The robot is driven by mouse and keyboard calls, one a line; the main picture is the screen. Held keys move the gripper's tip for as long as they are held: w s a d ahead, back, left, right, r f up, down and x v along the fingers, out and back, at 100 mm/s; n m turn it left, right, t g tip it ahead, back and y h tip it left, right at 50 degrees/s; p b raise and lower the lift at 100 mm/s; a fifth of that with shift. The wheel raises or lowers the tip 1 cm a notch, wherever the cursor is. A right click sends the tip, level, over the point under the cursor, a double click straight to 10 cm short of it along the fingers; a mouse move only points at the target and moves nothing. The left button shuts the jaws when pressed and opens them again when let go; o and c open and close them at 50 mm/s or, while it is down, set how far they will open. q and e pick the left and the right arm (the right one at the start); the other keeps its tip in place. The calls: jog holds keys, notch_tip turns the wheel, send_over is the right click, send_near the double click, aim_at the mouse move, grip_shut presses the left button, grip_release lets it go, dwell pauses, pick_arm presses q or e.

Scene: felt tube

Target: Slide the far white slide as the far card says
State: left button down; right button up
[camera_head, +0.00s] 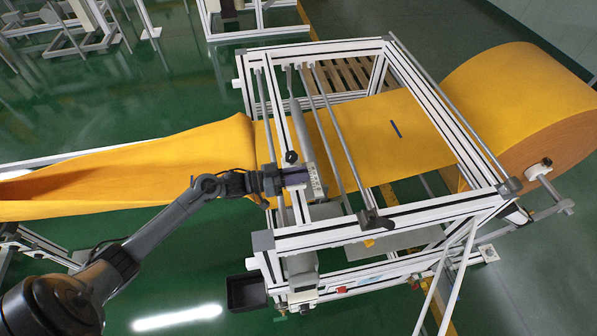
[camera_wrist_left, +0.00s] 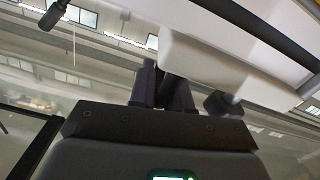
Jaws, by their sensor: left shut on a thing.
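My left gripper (camera_head: 291,178) reaches the frame's left side from the left, at a white slide (camera_head: 316,182) with small dark marks. The wrist view shows both dark fingers (camera_wrist_left: 166,88) close together at the end of a white block (camera_wrist_left: 225,72), which I take to be the same slide. The gripper is shut on a part of it; the gripped part is mostly hidden between the fingers. A black knob (camera_head: 291,157) sits just behind the gripper. I cannot make out a far card or its writing. My right gripper is in neither view.
Orange felt (camera_head: 380,125) with a dark blue mark runs through the white metal frame (camera_head: 330,235) from a large roll (camera_head: 530,105). Metal bars cross above the felt beside the gripper.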

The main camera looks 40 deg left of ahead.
pick_arm(q)
jog(key=c, duration=1.2)
grip_release()
jog(key=shift+o, duration=0.2)
jog(key=shift+s, duration=0.1)
jog(key=b+v, duration=0.2)
jog(key=v, duration=0.8)
jog(key=shift+s+a, duration=0.25)
